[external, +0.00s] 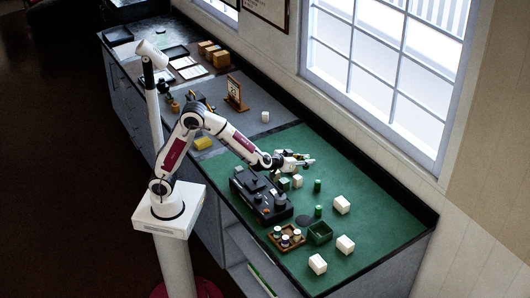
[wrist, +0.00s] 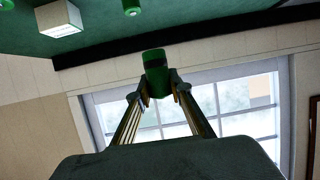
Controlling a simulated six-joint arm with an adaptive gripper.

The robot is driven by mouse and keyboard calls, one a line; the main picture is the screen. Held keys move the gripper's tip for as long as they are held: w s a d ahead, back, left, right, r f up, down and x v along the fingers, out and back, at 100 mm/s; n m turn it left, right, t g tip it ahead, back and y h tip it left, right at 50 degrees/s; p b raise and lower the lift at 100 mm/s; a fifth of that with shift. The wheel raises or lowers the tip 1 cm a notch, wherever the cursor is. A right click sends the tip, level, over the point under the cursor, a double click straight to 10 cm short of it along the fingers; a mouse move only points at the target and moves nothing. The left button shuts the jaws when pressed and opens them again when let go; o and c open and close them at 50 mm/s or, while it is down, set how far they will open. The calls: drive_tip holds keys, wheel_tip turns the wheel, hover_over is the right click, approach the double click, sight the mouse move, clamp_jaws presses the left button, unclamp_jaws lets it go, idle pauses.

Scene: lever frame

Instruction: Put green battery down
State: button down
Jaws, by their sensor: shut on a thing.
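My gripper (external: 307,161) is held above the green mat (external: 385,232), past the far side of the black device (external: 250,183). In the wrist view, my gripper (wrist: 157,88) is shut on a green battery (wrist: 155,62) with a dark band, gripped between both fingertips. The battery is clear of the mat, with the window behind it. Two other green cylinders stand on the mat, one farther back (external: 318,185) and one nearer (external: 318,211). The held battery is too small to make out surely in the external view.
White blocks stand on the mat at right (external: 342,204), front right (external: 345,244) and front (external: 317,264). A green open box (external: 319,233) and a wooden tray (external: 273,239) with several small cylinders are near the front. The mat's right end is clear.

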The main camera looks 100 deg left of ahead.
drive_tip(key=s+a+n+g+y, duration=0.3)
drive_tip(key=s+a+n+g, duration=0.2)
drive_tip(key=a, duration=0.8)
drive_tip(key=s, duration=0.3)
drive_tip(key=shift+s+a, duration=0.15)
drive_tip(key=shift+a, duration=0.25)
drive_tip(key=shift+f, duration=0.15)
drive_tip(key=shift+f, duration=3.05)
drive_tip(key=shift+f, duration=0.1)
drive_tip(key=shift+f+g, duration=0.3)
drive_tip(key=shift+f, duration=1.45)
drive_tip(key=shift+f, duration=0.2)
drive_tip(key=c, duration=1.8)
unclamp_jaws()
